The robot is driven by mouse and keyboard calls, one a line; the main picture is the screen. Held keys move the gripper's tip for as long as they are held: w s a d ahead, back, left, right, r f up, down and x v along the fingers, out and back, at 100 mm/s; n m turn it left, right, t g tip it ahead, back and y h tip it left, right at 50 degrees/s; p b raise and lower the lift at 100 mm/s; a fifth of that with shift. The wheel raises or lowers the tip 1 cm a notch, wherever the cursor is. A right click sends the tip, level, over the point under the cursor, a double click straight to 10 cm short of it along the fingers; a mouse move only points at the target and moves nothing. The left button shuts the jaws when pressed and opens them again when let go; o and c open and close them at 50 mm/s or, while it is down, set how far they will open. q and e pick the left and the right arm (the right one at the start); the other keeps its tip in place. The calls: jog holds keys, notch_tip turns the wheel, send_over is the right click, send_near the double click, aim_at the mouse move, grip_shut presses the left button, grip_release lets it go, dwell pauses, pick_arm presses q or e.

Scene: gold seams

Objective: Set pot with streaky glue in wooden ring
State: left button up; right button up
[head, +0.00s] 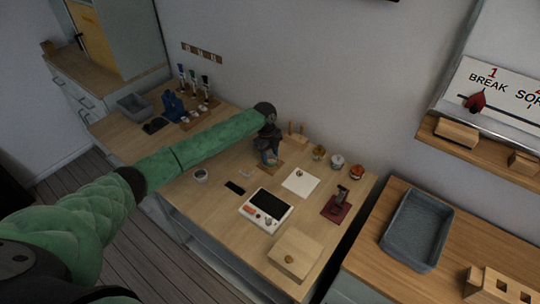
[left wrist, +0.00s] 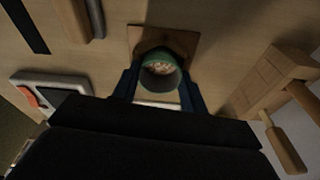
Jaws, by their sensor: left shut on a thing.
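My left gripper (head: 268,152) is shut on a small green-rimmed pot (left wrist: 160,72). In the left wrist view the pot sits between the two dark fingers, and its open mouth shows pale, speckled contents; I cannot tell whether they are streaky. In the head view the pot (head: 270,160) is partly hidden by the gripper. A square wooden piece (head: 267,171) lies at the pot; it also shows in the left wrist view (left wrist: 180,42). I cannot make out a ring on it, nor whether the pot touches it. My right gripper is not in view.
Several small jars (head: 337,162) stand to the right near the wall, by a wooden rack (head: 296,135). A wooden box (head: 296,254) lies at the front.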

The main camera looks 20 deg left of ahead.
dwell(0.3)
pick_arm(q)
jog(key=o, duration=0.9)
jog(key=shift+o, duration=0.7)
jog(key=shift+w+a+r+p, duration=0.1)
jog(key=shift+a+r+p, duration=0.1)
jog(key=shift+r+p, duration=0.85)
jog(key=shift+w+a+r+p, duration=0.15)
jog(key=shift+r+p, duration=0.4)
jog(key=shift+r, duration=0.85)
jog(key=shift+s, duration=0.1)
